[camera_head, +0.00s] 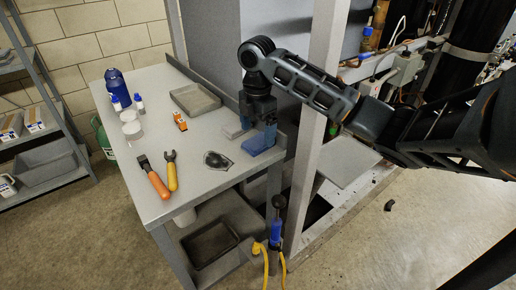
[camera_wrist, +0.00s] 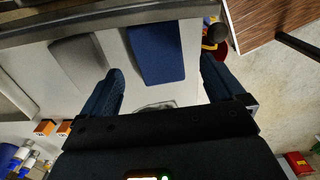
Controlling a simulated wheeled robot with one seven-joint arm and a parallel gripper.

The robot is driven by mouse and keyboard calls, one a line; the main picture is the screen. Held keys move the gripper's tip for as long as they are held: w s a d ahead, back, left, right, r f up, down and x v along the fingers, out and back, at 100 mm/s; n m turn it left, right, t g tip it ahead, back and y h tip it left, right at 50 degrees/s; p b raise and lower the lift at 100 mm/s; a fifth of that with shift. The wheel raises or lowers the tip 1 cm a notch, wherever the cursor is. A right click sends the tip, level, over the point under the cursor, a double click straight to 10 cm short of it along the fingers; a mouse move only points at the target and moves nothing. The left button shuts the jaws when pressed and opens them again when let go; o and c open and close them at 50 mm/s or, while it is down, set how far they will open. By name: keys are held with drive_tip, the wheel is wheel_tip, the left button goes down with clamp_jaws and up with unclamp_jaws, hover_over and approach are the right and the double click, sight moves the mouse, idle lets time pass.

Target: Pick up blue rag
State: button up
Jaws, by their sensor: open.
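The blue rag (camera_head: 256,144) lies flat on the grey metal workbench (camera_head: 205,200), near its right edge. It also shows in the wrist view (camera_wrist: 157,53) as a folded dark blue rectangle, between the lines of my two fingers. My gripper (camera_head: 258,128) points down over the right end of the bench, just above and beside the blue rag. From the head view, my fingers hide part of the rag's far side.
A grey folded cloth (camera_wrist: 80,60) lies beside the blue rag. A mask-like dark item (camera_head: 217,160), orange-handled tools (camera_head: 159,185), an orange item (camera_head: 180,121), a grey tray (camera_head: 195,99) and bottles stand farther left. A post (camera_head: 318,120) rises right of the bench.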

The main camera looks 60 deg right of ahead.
sight(257, 141)
wheel_tip(257, 141, down, 3)
drive_tip(key=shift+f+b, duration=0.2)
drive_tip(key=shift+b, duration=0.8)
drive_tip(key=shift+r, duration=0.1)
drive_tip(key=c, duration=1.1)
drive_tip(key=shift+c, duration=0.2)
wheel_tip(257, 141, up, 10)
drive_tip(key=p, duration=0.8)
